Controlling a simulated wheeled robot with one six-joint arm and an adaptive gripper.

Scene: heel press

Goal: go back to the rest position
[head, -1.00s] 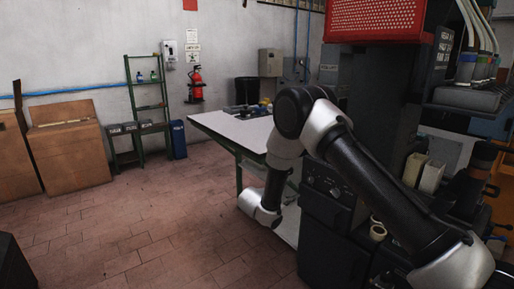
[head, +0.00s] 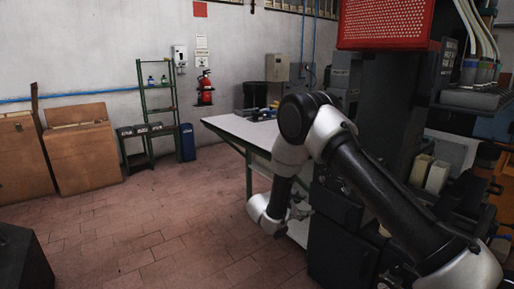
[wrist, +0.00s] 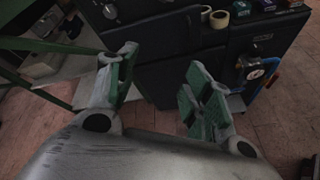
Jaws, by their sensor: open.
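My gripper (wrist: 158,85) is open in the wrist view, with its two green-padded fingers spread apart and nothing between them. Beyond the fingers are a dark machine cabinet and the tiled floor. In the head view my arm bends in front of the machine. Its wrist end hangs low beside the white-topped table, and the fingers cannot be made out clearly there.
The white-topped table (head: 232,127) stands left of the machine. The dark machine (head: 345,245) with a red perforated panel (head: 385,22) is close on the right. Wooden crates (head: 82,158) and a green shelf (head: 158,110) stand by the wall.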

